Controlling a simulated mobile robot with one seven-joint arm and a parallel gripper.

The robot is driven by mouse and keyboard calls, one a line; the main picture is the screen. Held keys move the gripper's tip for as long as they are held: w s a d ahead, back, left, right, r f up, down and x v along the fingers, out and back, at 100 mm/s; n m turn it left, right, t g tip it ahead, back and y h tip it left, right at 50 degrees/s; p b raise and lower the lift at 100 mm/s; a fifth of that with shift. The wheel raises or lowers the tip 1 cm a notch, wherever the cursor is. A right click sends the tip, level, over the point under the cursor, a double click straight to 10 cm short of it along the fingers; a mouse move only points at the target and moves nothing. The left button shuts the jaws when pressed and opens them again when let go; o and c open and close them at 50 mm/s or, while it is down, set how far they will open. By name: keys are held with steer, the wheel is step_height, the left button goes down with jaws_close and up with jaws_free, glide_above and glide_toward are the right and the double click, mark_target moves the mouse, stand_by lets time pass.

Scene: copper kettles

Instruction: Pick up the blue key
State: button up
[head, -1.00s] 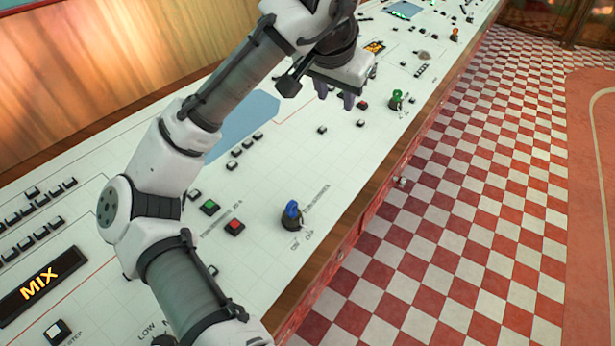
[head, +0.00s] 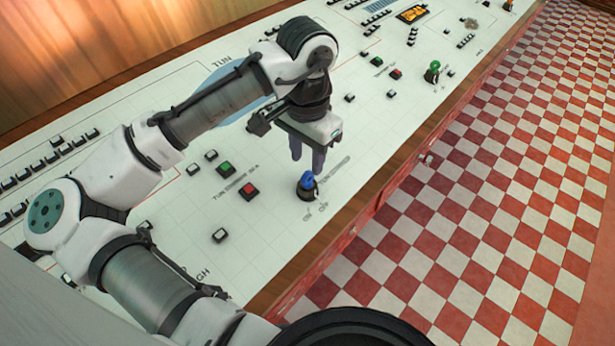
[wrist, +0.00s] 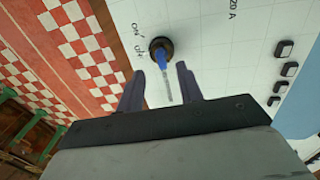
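The blue key (head: 307,181) stands in a dark round switch on the white control panel (head: 270,222), close to its wooden front edge. In the wrist view the blue key (wrist: 161,62) shows with its black base, just beyond my fingertips and between their lines. My gripper (head: 307,163) points down just above and behind the key in the head view. In the wrist view my gripper (wrist: 160,80) has its two fingers apart with nothing held between them. Whether a finger touches the key cannot be told.
A green button (head: 225,168) and a red button (head: 248,191) sit left of the key. A green key switch (head: 433,72) stands farther along the panel. The wooden edge (head: 390,185) drops to a red and white checkered floor (head: 480,200).

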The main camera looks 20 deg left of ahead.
mark_target(307, 173)
steer(key=shift+w+f+p, duration=0.15)
steer(key=shift+f+p, duration=0.35)
steer(key=shift+f, duration=2.3)
jaws_close()
